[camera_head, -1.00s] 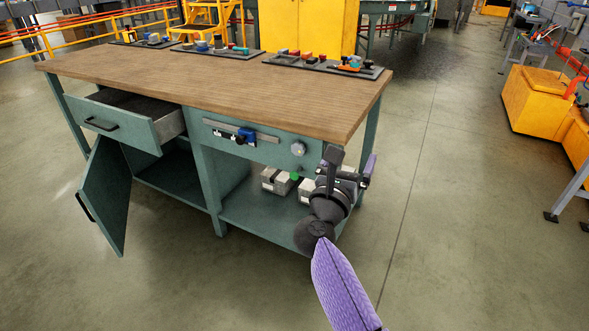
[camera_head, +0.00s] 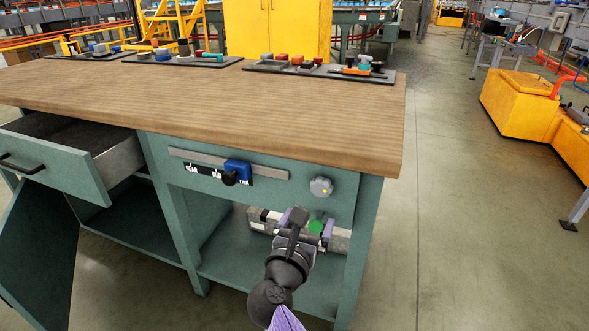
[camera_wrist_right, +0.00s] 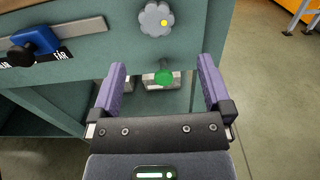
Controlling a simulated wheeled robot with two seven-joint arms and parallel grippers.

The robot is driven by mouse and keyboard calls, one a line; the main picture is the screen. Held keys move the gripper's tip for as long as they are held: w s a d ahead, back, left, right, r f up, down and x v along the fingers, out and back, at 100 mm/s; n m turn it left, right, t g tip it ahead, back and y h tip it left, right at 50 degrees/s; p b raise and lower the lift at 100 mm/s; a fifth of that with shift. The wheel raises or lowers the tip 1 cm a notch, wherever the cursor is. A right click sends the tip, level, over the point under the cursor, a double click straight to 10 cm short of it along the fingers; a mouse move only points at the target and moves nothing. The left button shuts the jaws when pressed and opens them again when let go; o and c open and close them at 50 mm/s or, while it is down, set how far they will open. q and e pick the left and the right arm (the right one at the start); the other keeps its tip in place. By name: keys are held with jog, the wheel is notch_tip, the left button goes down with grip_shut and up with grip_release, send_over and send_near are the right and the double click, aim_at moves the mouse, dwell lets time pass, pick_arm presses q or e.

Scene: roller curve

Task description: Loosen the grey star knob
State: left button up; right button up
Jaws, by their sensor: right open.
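The grey star knob (camera_head: 321,187) is on the right part of the workbench's front panel, with a yellow dot on its face. It also shows at the top of the right wrist view (camera_wrist_right: 156,19), beyond and above the fingertips. My right gripper (camera_head: 311,222) is below the knob in the head view, apart from it. In the right wrist view its two purple fingers (camera_wrist_right: 162,75) are spread with nothing held between them. My left gripper is not in view.
A blue slider (camera_head: 237,172) sits on a grey rail left of the knob. A green round knob (camera_head: 316,227) shows near grey boxes on the lower shelf. An open drawer (camera_head: 75,160) and open door stand at left.

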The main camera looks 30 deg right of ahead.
aim_at(320, 189)
jog(key=b+x, duration=0.3)
jog(key=x, duration=0.6)
jog(key=shift+w+a+f, duration=0.15)
jog(key=shift+w, duration=0.1)
jog(key=shift+w+d, duration=0.4)
jog(key=shift+d, duration=0.1)
jog(key=shift+c, duration=1.2)
jog(key=c, duration=1)
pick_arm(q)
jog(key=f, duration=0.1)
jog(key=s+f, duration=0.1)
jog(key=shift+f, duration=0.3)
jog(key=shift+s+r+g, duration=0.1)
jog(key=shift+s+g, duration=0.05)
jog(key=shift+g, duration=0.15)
